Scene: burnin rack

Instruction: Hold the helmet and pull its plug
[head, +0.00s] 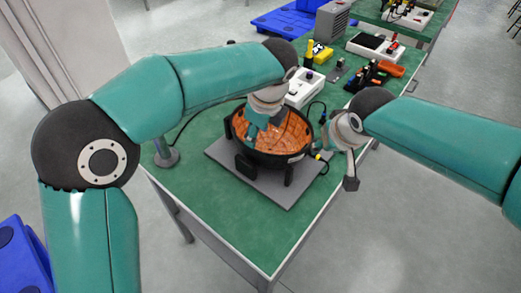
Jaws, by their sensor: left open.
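The helmet (243,163) looks like an upturned black-rimmed shell with an orange inside, on a grey plate (221,153) on the green table. My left gripper (262,135) is open and reaches down over the helmet's orange inside; its fingertips are partly hidden and I cannot tell if they touch it. A small yellow and black plug (318,157) with a black cable shows at the helmet's right side. My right gripper (335,165) is right beside the plug and partly hides it. I cannot tell whether its fingers are closed on anything.
A white box (304,87) stands behind the helmet. A yellow item (320,53), a grey vented unit (331,24) and an orange block (391,69) stand further back. The table's front corner is clear. A round metal stand (167,155) is at the left edge.

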